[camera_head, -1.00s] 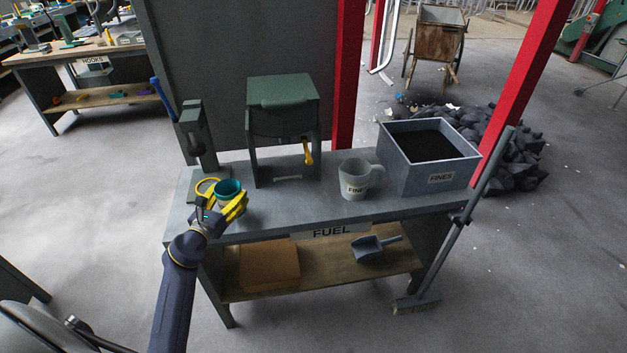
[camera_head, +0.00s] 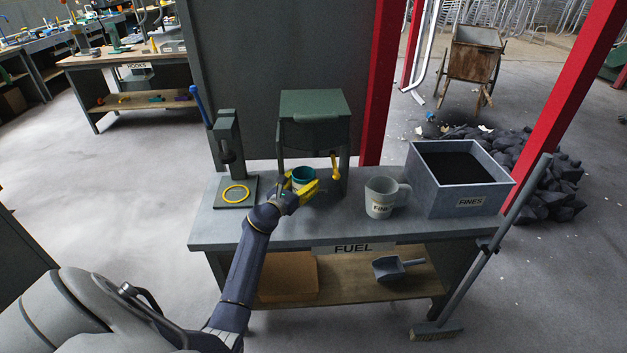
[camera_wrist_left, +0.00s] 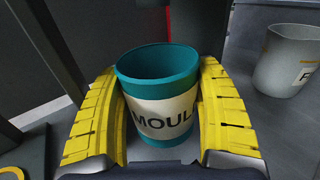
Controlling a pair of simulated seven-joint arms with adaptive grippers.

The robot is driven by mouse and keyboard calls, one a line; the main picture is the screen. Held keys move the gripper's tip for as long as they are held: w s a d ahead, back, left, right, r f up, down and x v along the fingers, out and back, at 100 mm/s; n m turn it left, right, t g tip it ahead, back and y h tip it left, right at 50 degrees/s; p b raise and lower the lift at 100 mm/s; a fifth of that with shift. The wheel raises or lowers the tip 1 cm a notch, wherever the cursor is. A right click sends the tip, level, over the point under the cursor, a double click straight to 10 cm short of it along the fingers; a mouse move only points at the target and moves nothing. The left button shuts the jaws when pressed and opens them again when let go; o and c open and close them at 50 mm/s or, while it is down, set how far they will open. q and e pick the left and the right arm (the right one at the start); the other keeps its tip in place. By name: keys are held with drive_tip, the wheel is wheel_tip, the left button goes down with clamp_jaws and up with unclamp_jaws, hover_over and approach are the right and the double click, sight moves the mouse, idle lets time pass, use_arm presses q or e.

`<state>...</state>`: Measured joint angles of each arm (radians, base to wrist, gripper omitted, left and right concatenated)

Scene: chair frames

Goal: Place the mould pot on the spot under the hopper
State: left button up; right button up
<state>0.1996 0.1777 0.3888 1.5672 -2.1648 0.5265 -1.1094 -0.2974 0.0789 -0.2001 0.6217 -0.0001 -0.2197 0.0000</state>
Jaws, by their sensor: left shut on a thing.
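The teal mould pot (camera_head: 302,176) is upright between the yellow fingers of my left gripper (camera_head: 302,188), which is shut on it. In the left wrist view the pot (camera_wrist_left: 158,80) shows its open rim and a cream label reading "MOUL", with a finger on either side. The pot is at the front of the green hopper (camera_head: 313,118), between its legs as seen from the head. Whether its base touches the bench is hidden by the gripper. The spot under the hopper is not clearly visible. My right gripper is not in view.
The grey FINES jug (camera_head: 380,198) stands right of the hopper, beside the FINES box (camera_head: 460,190). A press with a yellow ring (camera_head: 236,193) on its base stands left. A yellow lever (camera_head: 335,165) hangs at the hopper's right leg. The bench front (camera_head: 300,232) is clear.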

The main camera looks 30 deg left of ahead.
sight(313, 170)
use_arm(q)
drive_tip(key=w, duration=0.6)
drive_tip(key=shift+w+r, duration=0.1)
drive_tip(key=shift+w, duration=0.05)
drive_tip(key=shift+f, duration=1.8)
drive_tip(key=shift+f, duration=0.15)
drive_tip(key=o, duration=1.3)
drive_tip(key=shift+s, duration=3.75)
